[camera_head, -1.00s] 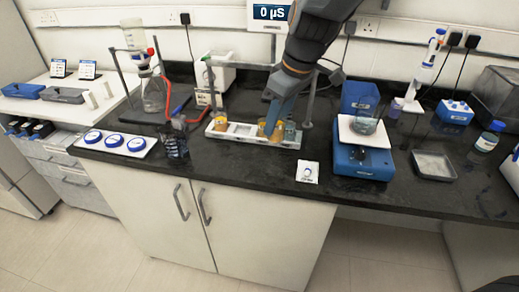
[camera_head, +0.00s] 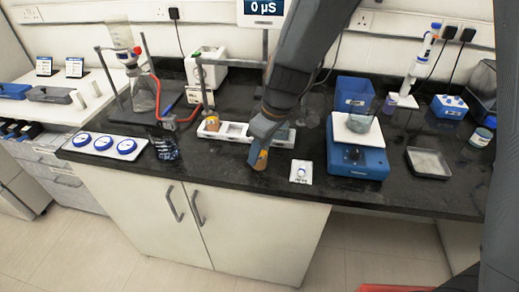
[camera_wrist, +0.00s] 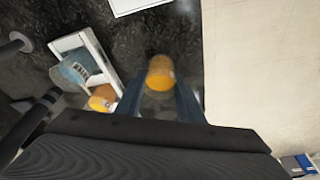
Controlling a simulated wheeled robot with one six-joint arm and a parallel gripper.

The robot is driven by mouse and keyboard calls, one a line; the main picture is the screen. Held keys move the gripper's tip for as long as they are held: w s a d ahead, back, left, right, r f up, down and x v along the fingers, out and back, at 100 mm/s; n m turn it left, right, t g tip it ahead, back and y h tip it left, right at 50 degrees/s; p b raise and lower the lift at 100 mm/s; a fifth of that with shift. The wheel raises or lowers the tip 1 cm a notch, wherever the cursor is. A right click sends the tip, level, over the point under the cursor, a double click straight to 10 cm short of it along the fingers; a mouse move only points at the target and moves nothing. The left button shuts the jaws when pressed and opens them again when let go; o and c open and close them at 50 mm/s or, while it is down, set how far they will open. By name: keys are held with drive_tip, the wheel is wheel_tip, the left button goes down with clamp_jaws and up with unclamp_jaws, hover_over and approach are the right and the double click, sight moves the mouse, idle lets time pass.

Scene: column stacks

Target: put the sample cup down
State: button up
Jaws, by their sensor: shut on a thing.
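My gripper (camera_head: 263,135) points down in front of the white rack (camera_head: 234,132) and is shut on an amber sample cup (camera_head: 260,158). In the wrist view the cup (camera_wrist: 160,73) shows between the two blue fingers, over the dark counter near its front edge. The cup is outside the rack, and whether it touches the counter is hard to tell. Another amber cup (camera_head: 213,123) sits at the rack's left end. A clear bluish cup (camera_wrist: 75,70) stands in the rack in the wrist view; my gripper partly hides that end in the head view.
A small white card (camera_head: 301,173) lies to the right, then a blue balance (camera_head: 357,160) with a glass dish on it. A board with three blue-rimmed discs (camera_head: 103,144) lies at the left.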

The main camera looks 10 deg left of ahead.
drive_tip(key=shift+f, duration=0.25)
drive_tip(key=o, duration=1.1)
drive_tip(key=shift+c, duration=0.2)
drive_tip(key=shift+r, duration=0.2)
drive_tip(key=shift+r, duration=0.25)
drive_tip(key=b+v, duration=0.2)
drive_tip(key=v, duration=0.9)
drive_tip(key=shift+r, duration=0.25)
drive_tip(key=s+d+f+m+h, duration=0.1)
drive_tip(key=s+d+f+m, duration=0.1)
drive_tip(key=d, duration=0.5)
drive_tip(key=s+d+f+m+h, duration=0.1)
drive_tip(key=s+d+f+m, duration=0.2)
drive_tip(key=d+m, duration=0.3)
drive_tip(key=s+d+f+m, duration=0.3)
drive_tip(key=d+f+m, duration=0.1)
drive_tip(key=d, duration=0.5)
drive_tip(key=shift+d+f+m+h, duration=0.3)
drive_tip(key=shift+d+f+h, duration=0.1)
drive_tip(key=shift+f, duration=0.1)
drive_tip(key=shift+a, duration=0.1)
